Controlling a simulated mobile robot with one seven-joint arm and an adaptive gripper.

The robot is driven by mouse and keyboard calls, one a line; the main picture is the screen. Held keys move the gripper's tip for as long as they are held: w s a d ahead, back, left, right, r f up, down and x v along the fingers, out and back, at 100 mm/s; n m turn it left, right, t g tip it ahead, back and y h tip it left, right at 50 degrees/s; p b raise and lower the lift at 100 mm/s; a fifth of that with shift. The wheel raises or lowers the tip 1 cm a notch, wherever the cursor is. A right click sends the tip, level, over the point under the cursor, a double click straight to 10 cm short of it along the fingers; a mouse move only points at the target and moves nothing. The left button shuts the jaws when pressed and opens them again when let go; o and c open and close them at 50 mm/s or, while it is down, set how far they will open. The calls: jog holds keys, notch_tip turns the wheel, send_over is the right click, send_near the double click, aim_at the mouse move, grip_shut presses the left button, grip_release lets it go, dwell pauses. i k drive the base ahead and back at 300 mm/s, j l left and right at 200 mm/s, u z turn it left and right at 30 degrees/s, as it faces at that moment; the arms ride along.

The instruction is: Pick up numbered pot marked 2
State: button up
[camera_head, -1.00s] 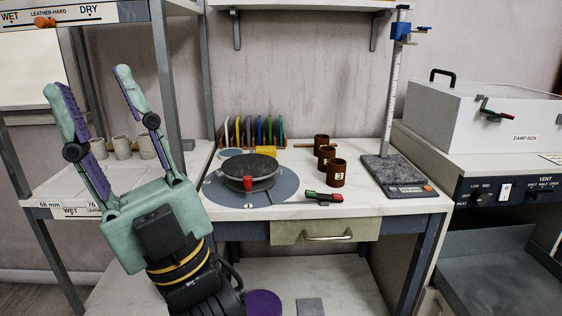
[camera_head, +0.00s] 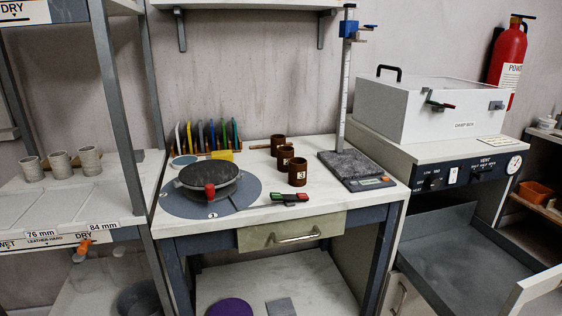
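Three small brown pots stand upright in a slanting row on the white worktable, right of the turntable. The front pot (camera_head: 297,177) shows a 3. The middle pot (camera_head: 285,152) is partly covered by the front one, and its pale mark is too small to read surely. The rear pot (camera_head: 278,140) stands behind it, its number not legible. I cannot tell for sure which pot is marked 2. My gripper is not in view now.
A dark turntable (camera_head: 208,174) on a grey-blue disc stands left of the pots. Several colored tools (camera_head: 212,134) stand in a rack behind.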

aim_at(283, 153)
jog(key=i+l, duration=0.15)
jog(key=l, duration=0.15)
jog(key=i+l, duration=0.2)
jog(key=i+l+u, duration=0.15)
jog(key=l, duration=0.2)
jog(key=i+l+u, duration=0.15)
jog(key=l, duration=0.25)
jog(key=i+l+u, duration=0.15)
jog(key=l, duration=0.2)
jog(key=u, duration=1.15)
jog(key=i, duration=0.45)
